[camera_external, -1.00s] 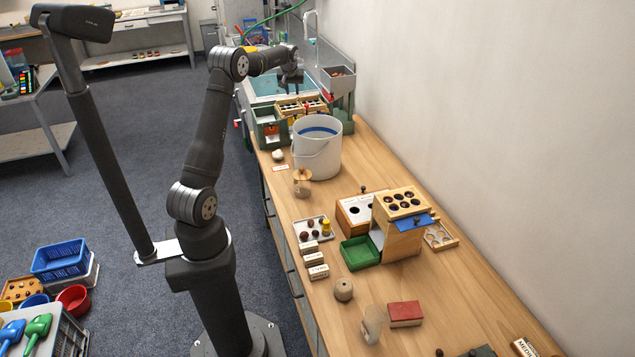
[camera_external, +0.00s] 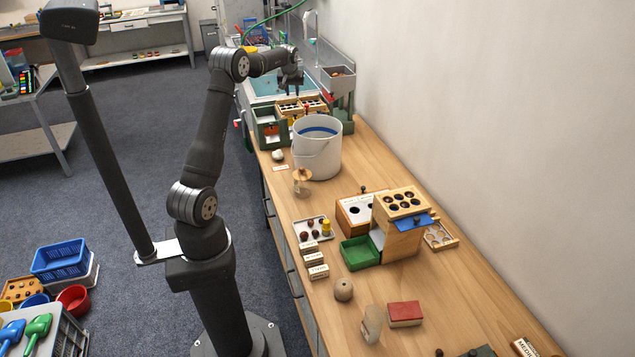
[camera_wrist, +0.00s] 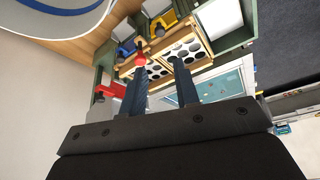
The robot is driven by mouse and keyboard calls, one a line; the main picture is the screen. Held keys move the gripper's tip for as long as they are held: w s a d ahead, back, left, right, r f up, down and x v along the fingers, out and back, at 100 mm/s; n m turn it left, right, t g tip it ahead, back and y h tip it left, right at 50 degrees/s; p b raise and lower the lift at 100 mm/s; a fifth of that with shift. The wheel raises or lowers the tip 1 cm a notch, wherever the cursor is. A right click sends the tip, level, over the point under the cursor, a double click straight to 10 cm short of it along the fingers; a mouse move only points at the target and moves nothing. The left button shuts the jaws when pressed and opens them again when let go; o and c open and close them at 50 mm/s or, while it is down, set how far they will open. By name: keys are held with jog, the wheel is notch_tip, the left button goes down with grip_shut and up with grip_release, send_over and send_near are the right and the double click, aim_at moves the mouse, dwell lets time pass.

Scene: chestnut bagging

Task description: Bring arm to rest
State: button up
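My gripper (camera_external: 292,84) hangs above the far end of the bench, close over the green sorting machine with its wooden hole trays (camera_external: 300,107). In the wrist view my gripper (camera_wrist: 163,78) shows two dark fingers standing apart with nothing visible between them. Beyond the fingertips lie the trays with dark round holes (camera_wrist: 188,50) and a red knob (camera_wrist: 140,59) near the left fingertip. My arm reaches from its base beside the bench toward the far end.
A grey-white bucket (camera_external: 317,160) with a blue band stands just in front of the machine. A grey hopper (camera_external: 338,78) rises at its right. Nearer on the bench are a wooden box (camera_external: 402,240), a green tray (camera_external: 360,253) and a red block (camera_external: 405,313).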

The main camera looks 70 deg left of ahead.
aim_at(295, 114)
jog(key=x, duration=1.3)
jog(key=shift+a+f, duration=0.1)
jog(key=shift+f, duration=0.55)
jog(key=o, duration=1.4)
jog(key=shift+o, duration=0.8)
jog(key=shift+s+r, duration=0.15)
jog(key=shift+r, duration=0.1)
jog(key=s+d+r+m, duration=0.5)
jog(key=s+r+m, duration=0.3)
jog(key=r, duration=0.4)
jog(key=s+d+r+m, duration=0.55)
jog(key=s+r, duration=0.45)
jog(key=r, duration=0.2)
jog(key=x, duration=1)
jog(key=shift+w+a+t, duration=0.25)
jog(key=shift+a+t, duration=0.05)
jog(key=shift+r, duration=0.1)
